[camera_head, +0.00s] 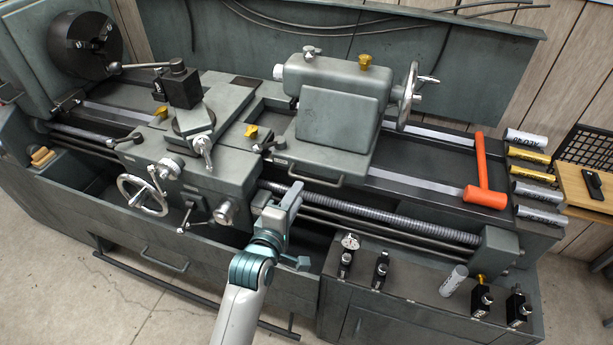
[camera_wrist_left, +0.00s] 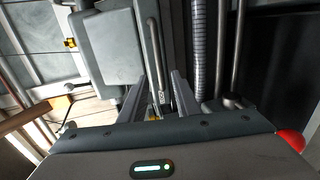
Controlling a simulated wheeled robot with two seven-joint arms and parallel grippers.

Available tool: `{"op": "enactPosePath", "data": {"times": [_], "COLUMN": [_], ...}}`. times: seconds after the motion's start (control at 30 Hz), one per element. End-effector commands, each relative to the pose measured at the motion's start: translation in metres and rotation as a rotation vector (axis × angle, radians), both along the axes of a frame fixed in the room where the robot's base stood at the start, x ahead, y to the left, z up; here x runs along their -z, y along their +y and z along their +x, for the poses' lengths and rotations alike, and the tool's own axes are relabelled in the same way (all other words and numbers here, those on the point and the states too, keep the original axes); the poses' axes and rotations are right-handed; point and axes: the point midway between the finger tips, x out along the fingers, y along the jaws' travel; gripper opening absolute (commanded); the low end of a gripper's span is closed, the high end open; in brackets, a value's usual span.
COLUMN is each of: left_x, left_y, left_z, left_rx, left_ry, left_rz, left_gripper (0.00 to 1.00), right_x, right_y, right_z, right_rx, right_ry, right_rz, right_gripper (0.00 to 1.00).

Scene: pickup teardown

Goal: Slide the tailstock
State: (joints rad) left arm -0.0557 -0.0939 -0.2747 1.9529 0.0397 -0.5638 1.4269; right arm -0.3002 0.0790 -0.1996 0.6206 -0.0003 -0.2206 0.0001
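The tailstock (camera_head: 338,122) is a grey-green block with a handwheel (camera_head: 409,95) on its right side, sitting on the lathe bed. A bar handle (camera_head: 316,181) runs along the front of its base. My left gripper (camera_head: 285,196) is in front of the bed, just below and left of the handle. In the left wrist view, its two fingers (camera_wrist_left: 161,85) are apart, with the handle (camera_wrist_left: 156,62) in line with the gap. I cannot tell whether they touch it. The tailstock body (camera_wrist_left: 113,45) is left of the handle there. My right gripper is not in view.
The carriage (camera_head: 205,165) stands left of the tailstock. A leadscrew (camera_head: 370,210) runs below the handle. An orange mallet (camera_head: 485,181) and several labelled cylinders (camera_head: 536,172) lie at the bed's right end. Several small black tools stand on the front right cabinet (camera_head: 415,283).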

Motion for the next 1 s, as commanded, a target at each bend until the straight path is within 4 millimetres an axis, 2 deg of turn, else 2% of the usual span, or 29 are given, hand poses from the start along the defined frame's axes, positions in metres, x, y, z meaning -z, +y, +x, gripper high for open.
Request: {"op": "enactPosePath", "data": {"times": [0.2,0.5,0.7,1.0], "left_x": [0.006,0.014,0.017,0.018], "left_y": [-0.012,-0.023,-0.026,-0.026], "left_z": [0.036,0.071,0.080,0.081], "left_rx": [0.001,0.001,0.001,0.000], "left_ry": [0.000,-0.001,-0.001,-0.001], "left_rz": [0.001,-0.001,-0.001,0.000], "left_gripper": [0.30,0.30,0.30,0.30], "right_x": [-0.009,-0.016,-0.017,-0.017], "right_y": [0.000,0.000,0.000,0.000], "right_z": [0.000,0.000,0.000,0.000], "right_rx": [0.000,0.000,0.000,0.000], "right_ry": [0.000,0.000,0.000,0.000], "right_rz": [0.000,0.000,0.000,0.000], "right_gripper": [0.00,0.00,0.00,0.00]}}
